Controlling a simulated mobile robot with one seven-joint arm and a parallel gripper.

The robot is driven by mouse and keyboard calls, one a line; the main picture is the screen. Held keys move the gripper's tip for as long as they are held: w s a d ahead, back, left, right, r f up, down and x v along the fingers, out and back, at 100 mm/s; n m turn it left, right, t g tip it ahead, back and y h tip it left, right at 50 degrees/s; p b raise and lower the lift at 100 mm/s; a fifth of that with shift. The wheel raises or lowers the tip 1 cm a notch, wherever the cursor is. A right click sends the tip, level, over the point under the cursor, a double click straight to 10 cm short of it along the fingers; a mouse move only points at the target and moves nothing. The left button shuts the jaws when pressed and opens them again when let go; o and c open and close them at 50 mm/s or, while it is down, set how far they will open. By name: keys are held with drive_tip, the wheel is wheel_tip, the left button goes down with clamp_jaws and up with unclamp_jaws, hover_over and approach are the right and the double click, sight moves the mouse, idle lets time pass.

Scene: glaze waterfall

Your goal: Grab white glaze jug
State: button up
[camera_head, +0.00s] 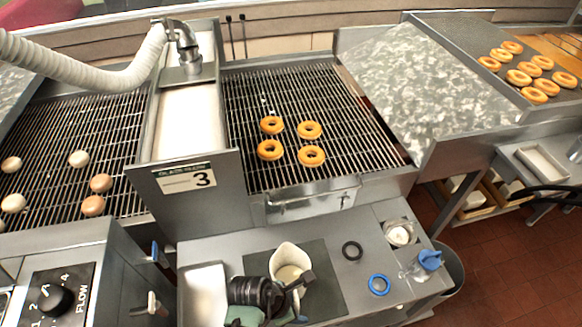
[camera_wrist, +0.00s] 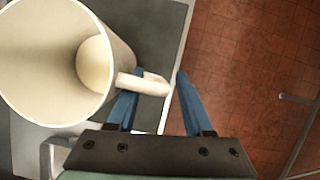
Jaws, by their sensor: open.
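The white glaze jug (camera_head: 286,257) stands open-topped on a dark mat on the low steel bench in the head view, with pale glaze inside. In the wrist view the jug (camera_wrist: 40,60) fills the upper left, and its handle (camera_wrist: 145,84) sticks out to the right. My gripper (camera_wrist: 158,95) is open, its two blue fingers pointing toward the handle. The handle overlaps the left fingertip and ends near the right one. I cannot tell whether they touch. In the head view my dark wrist covers part of the jug's lower side.
The dark mat (camera_head: 322,270) lies under the jug. A black ring (camera_head: 352,250), a blue ring (camera_head: 379,285) and a small cup (camera_head: 400,234) are to its right. A white tray (camera_head: 205,296) is to its left. Behind is a wire rack (camera_head: 345,135) with several doughnuts.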

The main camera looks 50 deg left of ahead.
drive_tip(key=shift+c, duration=0.2)
clamp_jaws()
drive_tip(key=shift+w+r, duration=0.1)
idle(1.1)
